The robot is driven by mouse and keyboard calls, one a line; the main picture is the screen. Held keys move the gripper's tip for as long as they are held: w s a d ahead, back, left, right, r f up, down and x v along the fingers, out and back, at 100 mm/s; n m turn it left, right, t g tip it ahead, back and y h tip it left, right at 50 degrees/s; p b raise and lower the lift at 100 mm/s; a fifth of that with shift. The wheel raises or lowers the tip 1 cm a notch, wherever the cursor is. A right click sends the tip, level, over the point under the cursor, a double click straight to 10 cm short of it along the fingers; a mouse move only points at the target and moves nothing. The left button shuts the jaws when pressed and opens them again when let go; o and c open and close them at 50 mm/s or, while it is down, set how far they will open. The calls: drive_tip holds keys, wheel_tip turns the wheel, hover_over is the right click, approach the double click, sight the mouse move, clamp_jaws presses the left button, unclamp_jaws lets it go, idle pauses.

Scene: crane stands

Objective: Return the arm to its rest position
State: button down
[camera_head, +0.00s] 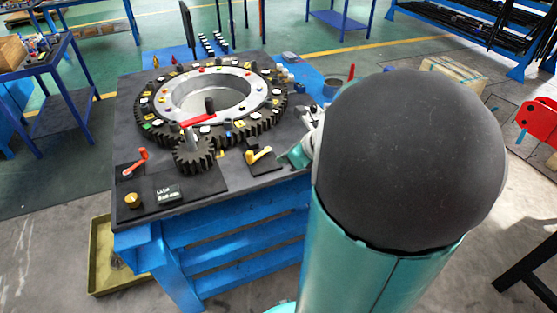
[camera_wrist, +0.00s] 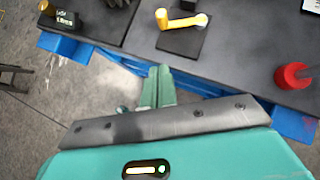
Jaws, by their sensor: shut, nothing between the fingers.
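My arm fills the right of the head view, its dark rounded joint and green link hiding part of the table's right side. My gripper (camera_wrist: 157,88) shows in the wrist view with its two green fingers together and nothing between them. In the head view, the gripper (camera_head: 294,155) is partly seen beside the arm, by the table's right front edge. A yellow crank handle (camera_wrist: 182,20) on a black base lies beyond the fingertips in the wrist view. It also shows in the head view (camera_head: 259,155), just left of the gripper.
The blue-framed table (camera_head: 228,236) carries a large ring gear (camera_head: 160,122), a small gear (camera_head: 194,155), a red crank handle (camera_head: 136,161) and a small display (camera_head: 168,192). A red knob (camera_wrist: 293,75) stands at the right in the wrist view. Open floor (camera_head: 50,250) lies left.

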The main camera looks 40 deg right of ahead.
drive_tip(key=shift+s+r, duration=0.1)
drive_tip(key=shift+s, duration=0.05)
idle(0.4)
drive_tip(key=s+a+r+n+g+y, duration=0.1)
drive_tip(key=a+r+n+g, duration=0.15)
drive_tip(key=a+n, duration=0.65)
drive_tip(key=s+a+r+n+g, duration=0.1)
drive_tip(key=a+r+n, duration=0.2)
drive_tip(key=a+n, duration=0.55)
drive_tip(key=s+a+r+n+h, duration=0.2)
drive_tip(key=s+a+n, duration=0.5)
drive_tip(key=n, duration=0.9)
drive_tip(key=shift+a+r+h, duration=0.4)
drive_tip(key=shift+a+r, duration=0.25)
drive_tip(key=shift+a, duration=0.1)
